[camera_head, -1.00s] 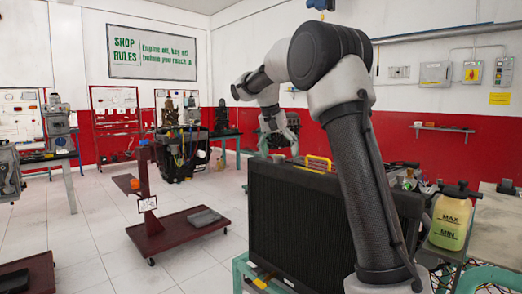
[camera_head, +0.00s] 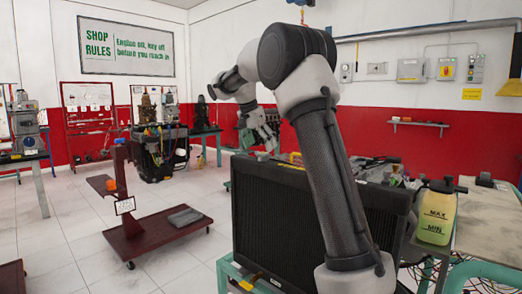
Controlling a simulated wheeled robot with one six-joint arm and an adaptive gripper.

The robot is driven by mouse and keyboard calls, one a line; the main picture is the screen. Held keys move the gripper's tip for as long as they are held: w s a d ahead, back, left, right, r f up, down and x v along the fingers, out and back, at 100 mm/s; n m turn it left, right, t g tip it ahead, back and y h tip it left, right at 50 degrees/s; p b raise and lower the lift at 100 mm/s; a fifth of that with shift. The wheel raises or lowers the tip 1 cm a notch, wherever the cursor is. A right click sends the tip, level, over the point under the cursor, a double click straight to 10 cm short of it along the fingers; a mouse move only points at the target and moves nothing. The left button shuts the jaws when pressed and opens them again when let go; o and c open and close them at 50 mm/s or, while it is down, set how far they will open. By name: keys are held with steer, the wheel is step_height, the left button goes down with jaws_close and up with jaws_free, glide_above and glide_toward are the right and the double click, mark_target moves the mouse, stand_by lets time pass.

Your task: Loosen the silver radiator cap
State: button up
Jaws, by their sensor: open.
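The radiator (camera_head: 285,215) is a large black finned core standing upright in front of me, partly covered by my arm. I cannot make out the silver radiator cap; it is too small to tell or hidden. My gripper (camera_head: 264,136) hangs above the back left of the radiator's top edge, fingers downward. It is open, and I see nothing held between its fingers. Whether it touches anything is too small to tell.
A translucent yellowish bottle (camera_head: 437,212) marked MAX and MIN stands right of the radiator, beside a grey worktop (camera_head: 485,222). A dark red wheeled stand (camera_head: 160,238) is on the left floor. A yellow-orange part (camera_head: 293,158) sits behind my arm. Tiled floor at left is partly clear.

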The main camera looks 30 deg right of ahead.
steer(key=shift+x, duration=1.15)
steer(key=c, duration=1)
steer(key=shift+s+n, duration=0.1)
steer(key=shift+n, duration=0.3)
steer(key=n, duration=0.2)
steer(key=n+t, duration=0.1)
steer(key=shift+s+d+n+t+y, duration=0.1)
steer(key=shift+n+t+y, duration=0.2)
steer(key=shift+n+y, duration=0.1)
steer(key=n, duration=0.2)
steer(key=n+t+y, duration=0.1)
steer(key=n, duration=0.1)
steer(key=shift+s+d+n+y, duration=0.1)
steer(key=shift+d+n+y, duration=0.05)
steer(key=shift+n+y, duration=0.15)
steer(key=n, duration=0.2)
steer(key=n+y, duration=0.1)
steer(key=n, duration=0.1)
steer(key=shift+d+y, duration=0.2)
steer(key=shift+y, duration=0.1)
steer(key=n, duration=0.2)
steer(key=n+y, duration=0.1)
steer(key=n, duration=0.1)
steer(key=shift+d+n+y, duration=0.1)
steer(key=shift+n+y, duration=0.2)
